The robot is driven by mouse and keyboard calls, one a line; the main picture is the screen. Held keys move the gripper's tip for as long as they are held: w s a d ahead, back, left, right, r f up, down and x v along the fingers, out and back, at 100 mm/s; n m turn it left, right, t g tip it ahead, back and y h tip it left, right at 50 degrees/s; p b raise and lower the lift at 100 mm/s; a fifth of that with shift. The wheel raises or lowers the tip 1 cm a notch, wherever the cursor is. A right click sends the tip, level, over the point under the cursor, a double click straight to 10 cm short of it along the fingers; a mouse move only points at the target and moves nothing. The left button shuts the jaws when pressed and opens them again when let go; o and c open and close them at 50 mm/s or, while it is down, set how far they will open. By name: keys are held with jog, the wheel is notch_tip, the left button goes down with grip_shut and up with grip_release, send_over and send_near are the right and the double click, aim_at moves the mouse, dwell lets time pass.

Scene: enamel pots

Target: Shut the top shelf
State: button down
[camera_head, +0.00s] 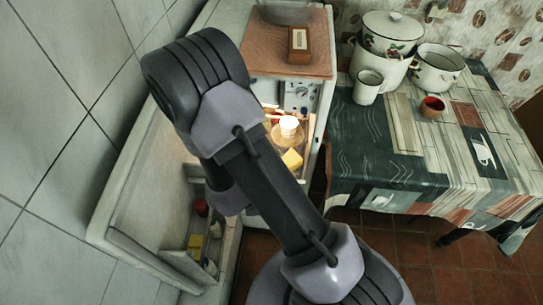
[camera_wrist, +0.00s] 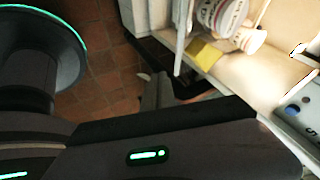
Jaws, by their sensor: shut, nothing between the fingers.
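A pale fridge stands open in the head view, its door (camera_head: 150,200) swung out to the left. Its lit inside (camera_head: 298,95) shows beside my arm, with a white cup-like tub (camera_head: 288,126) and a yellow block (camera_head: 292,159). The wrist view shows a pale shelf (camera_wrist: 262,78) close up, with a white tub (camera_wrist: 222,14) and a yellow block (camera_wrist: 203,54). I cannot tell which part is the top shelf. My gripper (camera_wrist: 157,88) appears shut and empty in the wrist view, below the shelf items; in the head view it is hidden behind my arm.
Small items, including a yellow box (camera_head: 196,246), sit in the door's lower part. A brown board (camera_head: 262,48) and a wooden box (camera_head: 299,44) are on the fridge top. A table (camera_head: 400,165) with enamel pots (camera_head: 437,68) stands right.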

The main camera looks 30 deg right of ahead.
jog(key=w+d+r+b+x, duration=0.1)
jog(key=b+x, duration=0.4)
jog(key=x, duration=0.7)
jog(key=shift+w+d, duration=0.25)
jog(key=shift+d, duration=0.55)
jog(key=shift+r, duration=0.15)
